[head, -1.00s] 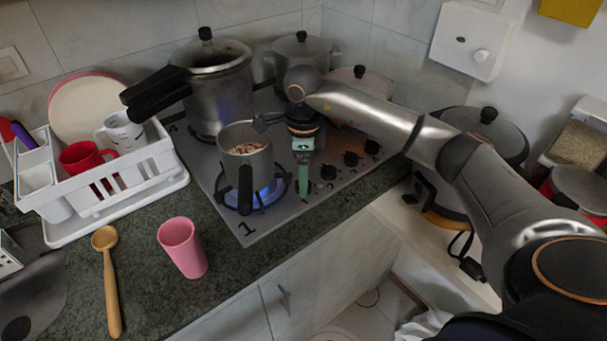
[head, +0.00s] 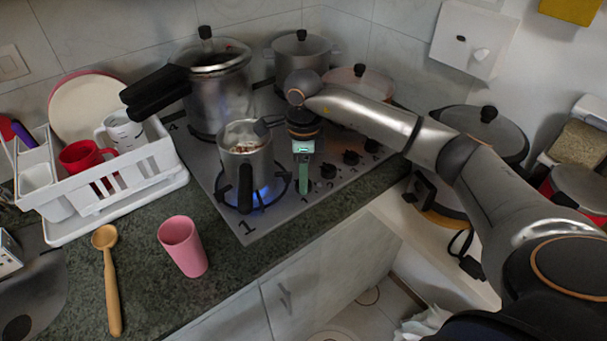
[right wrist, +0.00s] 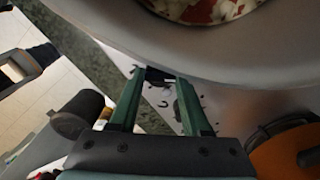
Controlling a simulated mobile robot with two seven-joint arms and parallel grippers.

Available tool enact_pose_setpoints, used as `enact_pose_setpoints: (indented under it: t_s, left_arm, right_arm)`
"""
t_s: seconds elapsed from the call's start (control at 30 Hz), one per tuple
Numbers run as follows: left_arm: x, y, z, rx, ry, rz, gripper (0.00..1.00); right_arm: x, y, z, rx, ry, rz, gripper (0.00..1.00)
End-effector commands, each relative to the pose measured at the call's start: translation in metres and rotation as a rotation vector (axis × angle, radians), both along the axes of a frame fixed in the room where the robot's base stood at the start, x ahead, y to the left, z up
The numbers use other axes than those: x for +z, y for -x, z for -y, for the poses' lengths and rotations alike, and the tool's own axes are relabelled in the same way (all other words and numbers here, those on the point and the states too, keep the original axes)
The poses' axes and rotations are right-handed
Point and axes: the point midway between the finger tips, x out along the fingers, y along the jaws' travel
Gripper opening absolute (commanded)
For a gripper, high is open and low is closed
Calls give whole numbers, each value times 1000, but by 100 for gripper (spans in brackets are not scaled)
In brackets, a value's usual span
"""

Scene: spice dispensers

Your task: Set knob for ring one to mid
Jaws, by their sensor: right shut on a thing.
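The stove (head: 240,228) has a "1" printed at its front left corner, beside the front left ring (head: 275,200), where a blue flame burns. A steel pot (head: 247,172) with a black handle stands over that ring. My right gripper (head: 304,184) points down at the near end of the knob row, with green fingers. In the right wrist view, the gripper (right wrist: 160,78) is shut on a dark knob between its fingertips. The knob is mostly hidden, so its pointer cannot be read. My left gripper is not in view.
More black knobs (head: 351,157) run to the right of the gripper. A pressure cooker (head: 217,95) and a lidded pot (head: 301,62) stand behind. A pink cup (head: 182,246), a wooden spoon (head: 110,280) and a white dish rack (head: 120,190) are on the left counter.

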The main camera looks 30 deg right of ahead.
Motion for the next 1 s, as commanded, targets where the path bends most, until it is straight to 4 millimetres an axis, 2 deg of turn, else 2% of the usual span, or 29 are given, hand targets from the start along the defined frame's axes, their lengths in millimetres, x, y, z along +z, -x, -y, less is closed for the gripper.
enact_pose_setpoints:
  t_s: [0.03, 0.1, 0.53, 1.0]
  left_arm:
    - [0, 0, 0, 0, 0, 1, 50]
    - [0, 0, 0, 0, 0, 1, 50]
    - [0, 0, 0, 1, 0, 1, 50]
    - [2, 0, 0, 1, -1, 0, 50]
  right_arm:
    - [0, 0, 0, 1, -1, -1, 7]
    - [0, 0, 0, 1, -1, -1, 0]
    - [0, 0, 0, -62, -1, -2, 0]
    - [0, 0, 0, -440, 0, -2, 0]
